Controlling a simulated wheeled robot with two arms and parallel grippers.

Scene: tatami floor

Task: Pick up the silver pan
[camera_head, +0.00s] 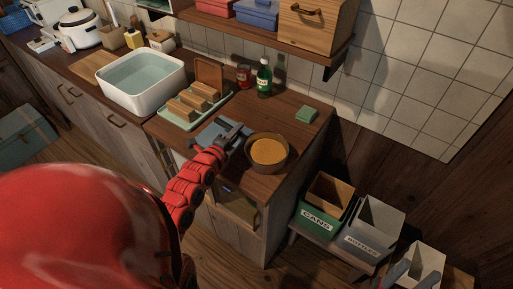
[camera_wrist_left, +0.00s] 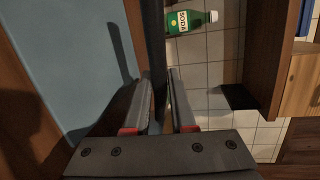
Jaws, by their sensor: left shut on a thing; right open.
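The round pan (camera_head: 268,152) is on the wooden counter near its right end. It has a dark rim and an orange-brown inside, and does not look silver in this light. My left gripper (camera_head: 234,138) is at the pan's left side, shut on what looks like its handle. In the left wrist view, a dark bar (camera_wrist_left: 153,40) runs up from between the fingers of my left gripper (camera_wrist_left: 160,115). I cannot tell whether the pan is clear of the counter. My right gripper (camera_head: 412,277) appears partly at the bottom right edge, open and away from the pan.
A blue-grey board (camera_head: 208,134) lies by the gripper. A tray with several bread-like blocks (camera_head: 184,120), a white basin (camera_head: 141,82), a green soda bottle (camera_head: 264,77), a red can (camera_head: 243,75) and a green sponge (camera_head: 307,114) stand nearby. Bins (camera_head: 318,215) are on the right.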

